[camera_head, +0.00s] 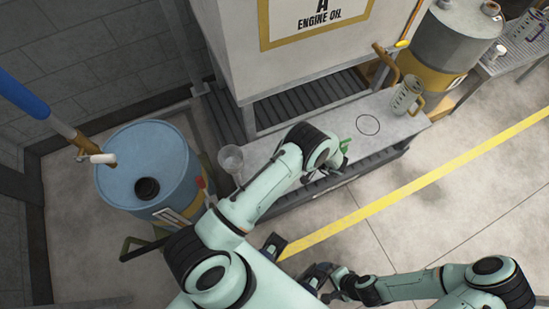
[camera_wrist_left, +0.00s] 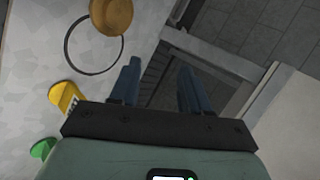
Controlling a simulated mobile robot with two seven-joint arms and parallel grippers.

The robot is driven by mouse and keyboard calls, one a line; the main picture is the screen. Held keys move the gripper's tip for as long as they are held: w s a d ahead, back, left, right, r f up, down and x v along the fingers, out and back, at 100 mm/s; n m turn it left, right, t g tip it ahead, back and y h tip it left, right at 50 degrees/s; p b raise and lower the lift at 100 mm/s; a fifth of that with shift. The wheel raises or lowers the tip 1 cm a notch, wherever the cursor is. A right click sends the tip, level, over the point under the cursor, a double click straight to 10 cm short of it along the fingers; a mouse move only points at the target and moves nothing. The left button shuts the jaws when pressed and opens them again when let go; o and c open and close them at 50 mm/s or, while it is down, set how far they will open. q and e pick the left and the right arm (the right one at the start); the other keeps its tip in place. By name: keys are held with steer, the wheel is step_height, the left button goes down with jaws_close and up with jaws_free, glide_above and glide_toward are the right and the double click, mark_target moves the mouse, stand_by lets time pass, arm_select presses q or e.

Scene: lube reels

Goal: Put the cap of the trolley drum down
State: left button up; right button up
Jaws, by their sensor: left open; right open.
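A round orange-brown cap (camera_wrist_left: 110,14) shows at the top of the left wrist view, on the pale bench top, overlapping the edge of a dark ring mark (camera_wrist_left: 72,48). My left gripper (camera_wrist_left: 158,68) is open and empty, beside the ring and over the bench's edge. In the head view my left arm hides the cap and most of that gripper. My right gripper (camera_head: 319,278) is open and empty, low over the floor. The blue drum (camera_head: 125,165) stands at the left, with a dark round opening or fitting (camera_head: 147,188) on its top.
The bench (camera_head: 390,130) carries a clear measuring jug (camera_head: 405,95), an empty ring mark (camera_head: 368,125) and a clear funnel-like vessel (camera_head: 231,160). Yellow (camera_wrist_left: 66,97) and green (camera_wrist_left: 42,148) items lie near my left gripper. A white tank (camera_head: 245,50) stands behind. Floor is free at right.

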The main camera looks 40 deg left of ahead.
arm_select(q)
steer(key=shift+s, duration=0.1)
steer(key=s+f+n+t+h+p, duration=0.1)
steer(key=s+f+t+h, duration=0.15)
steer(key=s, duration=0.25)
steer(key=s+f+t+h, duration=0.1)
steer(key=s+f+h, duration=0.1)
steer(key=s+h, duration=0.25)
steer(key=s+d+r+n+g+h, duration=0.1)
steer(key=s+d+r+g+h, duration=0.1)
steer(key=s+d, duration=0.3)
steer(key=s+d+r+n+g+h+p, duration=0.1)
steer(key=s+d, duration=0.5)
steer(key=s, duration=0.6)
step_height(320, 180, up, 2)
steer(key=g+h, duration=0.1)
steer(key=h, duration=0.2)
steer(key=shift+s+d+r+n+h, duration=0.2)
steer(key=shift+s+r+n+h, duration=0.1)
steer(key=shift+s+n, duration=0.1)
arm_select(e)
steer(key=r, duration=0.1)
steer(key=w+r, duration=0.1)
steer(key=r, duration=0.1)
steer(key=shift+w, duration=0.2)
